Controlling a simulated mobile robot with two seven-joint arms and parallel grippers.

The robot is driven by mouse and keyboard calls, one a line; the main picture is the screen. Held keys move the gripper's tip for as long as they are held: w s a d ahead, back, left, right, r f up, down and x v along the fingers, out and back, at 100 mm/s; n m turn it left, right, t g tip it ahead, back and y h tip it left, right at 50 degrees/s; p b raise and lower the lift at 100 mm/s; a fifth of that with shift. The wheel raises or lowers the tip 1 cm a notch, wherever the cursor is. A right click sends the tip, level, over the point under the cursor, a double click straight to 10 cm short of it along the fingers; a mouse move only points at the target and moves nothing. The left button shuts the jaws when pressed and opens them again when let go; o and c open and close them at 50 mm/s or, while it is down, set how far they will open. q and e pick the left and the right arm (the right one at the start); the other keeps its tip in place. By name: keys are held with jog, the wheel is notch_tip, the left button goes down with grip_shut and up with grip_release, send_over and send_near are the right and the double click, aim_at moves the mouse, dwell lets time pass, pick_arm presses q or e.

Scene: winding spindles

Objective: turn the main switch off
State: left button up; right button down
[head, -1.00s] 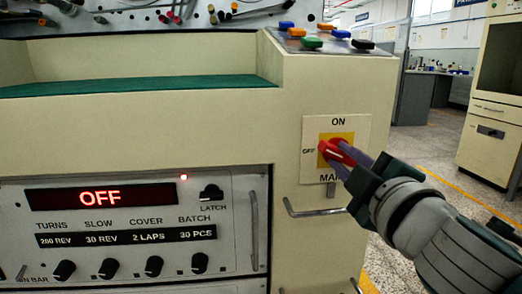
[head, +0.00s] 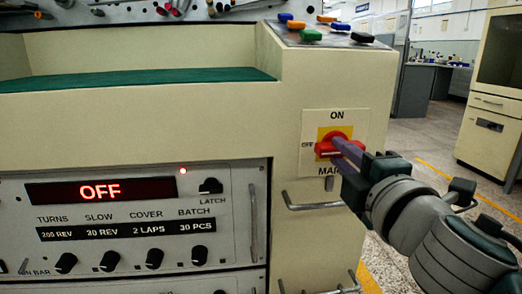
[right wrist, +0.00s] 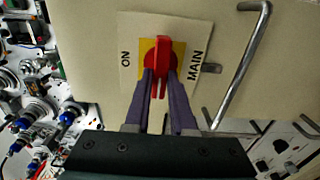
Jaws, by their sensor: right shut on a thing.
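The main switch is a red rotary handle (head: 327,149) on a yellow square, on a cream plate (head: 349,117) marked ON above, OFF at the left and MAIN below. The handle lies about level in the head view, its left end beside the OFF mark. My right gripper (head: 345,147) comes from the right with its purple fingers shut on the handle. In the right wrist view the red handle (right wrist: 161,60) stands upright in the picture between the fingertips (right wrist: 160,84); the OFF mark is hidden there. My left gripper is not in view.
The control panel (head: 140,262) at the lower left has a lit display (head: 100,191) reading OFF and several knobs. A metal bar handle (head: 314,206) juts out below the switch plate. Coloured buttons (head: 310,35) sit on top.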

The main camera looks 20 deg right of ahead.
jog(key=c, duration=0.8)
grip_release()
jog(key=shift+o, duration=0.2)
jog(key=b+v, duration=0.1)
jog(key=v, duration=0.9)
jog(key=shift+d, duration=0.1)
